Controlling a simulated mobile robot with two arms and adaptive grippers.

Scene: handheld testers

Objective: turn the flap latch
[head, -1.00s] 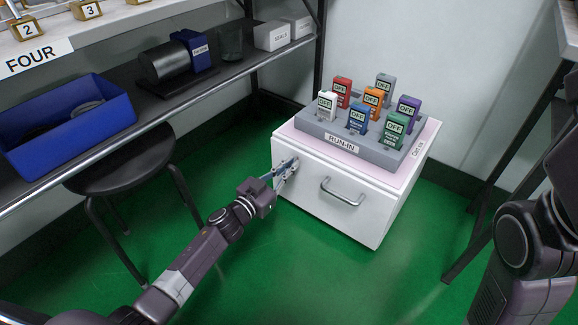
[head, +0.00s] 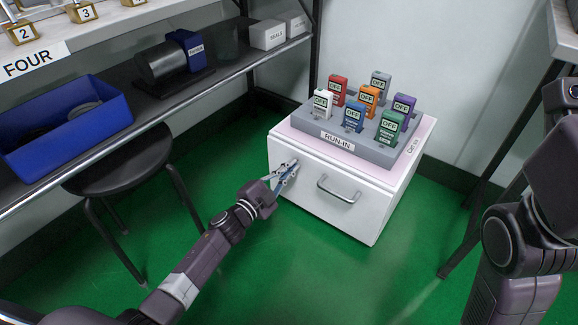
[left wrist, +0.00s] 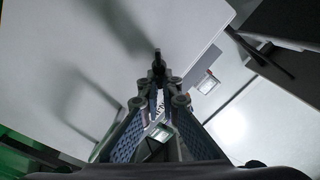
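The white cabinet (head: 330,199) stands on the floor with a drawer handle (head: 338,190) on its front. The flap latch is at the upper left of that front; in the left wrist view a small dark piece of it (left wrist: 158,62) shows just past my fingertips. My left gripper (head: 287,171) reaches it from the lower left. In the left wrist view its two fingers (left wrist: 159,88) close in on the latch from both sides, and the tips partly hide it. My right arm shows at the right edge, but its gripper is not in view.
A grey RUN-IN rack (head: 345,143) with several coloured testers reading OFF stands on the cabinet. A black stool (head: 130,165) and a shelf with a blue bin (head: 65,130) are on the left. Green floor is clear in front of the cabinet.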

